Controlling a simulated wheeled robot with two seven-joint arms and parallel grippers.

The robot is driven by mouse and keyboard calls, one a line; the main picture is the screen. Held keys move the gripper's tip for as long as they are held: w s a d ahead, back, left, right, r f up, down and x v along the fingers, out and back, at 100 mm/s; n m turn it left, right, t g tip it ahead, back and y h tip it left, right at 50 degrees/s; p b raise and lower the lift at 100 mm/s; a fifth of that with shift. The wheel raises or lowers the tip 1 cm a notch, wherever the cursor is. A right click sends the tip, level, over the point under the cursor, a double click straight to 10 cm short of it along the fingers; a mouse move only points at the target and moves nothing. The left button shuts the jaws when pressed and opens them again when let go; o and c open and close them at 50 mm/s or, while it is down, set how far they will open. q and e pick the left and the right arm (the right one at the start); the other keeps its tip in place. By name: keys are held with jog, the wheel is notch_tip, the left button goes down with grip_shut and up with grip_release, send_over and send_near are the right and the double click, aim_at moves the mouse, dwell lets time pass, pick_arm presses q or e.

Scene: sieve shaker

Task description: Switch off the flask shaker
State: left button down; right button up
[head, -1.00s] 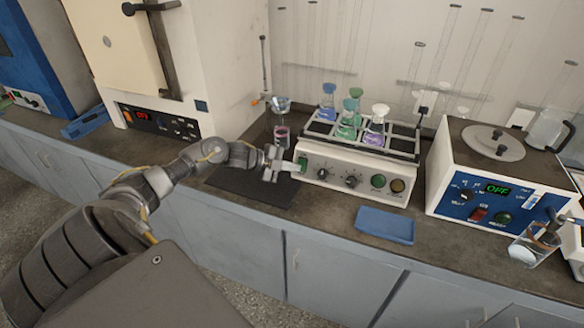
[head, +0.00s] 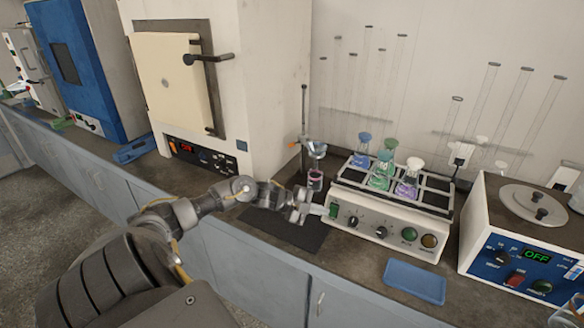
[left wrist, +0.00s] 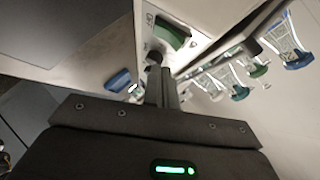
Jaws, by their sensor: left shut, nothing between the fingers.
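The flask shaker (head: 385,238) is a pale box on the bench with a dark rack on top, holding blue-, green- and white-stoppered flasks. Its front has a green rocker switch (head: 334,210) at the left end, dark knobs, and a green and an amber round part. My left gripper (head: 318,211) is shut and empty, its fingertips at the switch end of the front. In the left wrist view the shut fingers (left wrist: 157,72) point at the panel just below the green switch (left wrist: 170,33). I cannot tell whether they touch. My right gripper is not in view.
A dark mat (head: 275,228) lies under my left gripper. A clamp stand (head: 304,130) with a small vessel stands behind it. A blue tray (head: 414,281) lies in front of the shaker. A device reading OFF (head: 525,240) stands at right, a cream-doored oven (head: 172,85) at left.

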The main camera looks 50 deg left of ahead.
pick_arm(q)
jog(key=s+b+v, duration=0.1)
jog(key=b+v, duration=0.1)
jog(key=v, duration=0.8)
jog(key=shift+d+f+b, duration=0.25)
jog(key=shift+f+b, duration=0.1)
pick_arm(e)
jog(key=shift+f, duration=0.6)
pick_arm(q)
jog(key=shift+s, duration=0.1)
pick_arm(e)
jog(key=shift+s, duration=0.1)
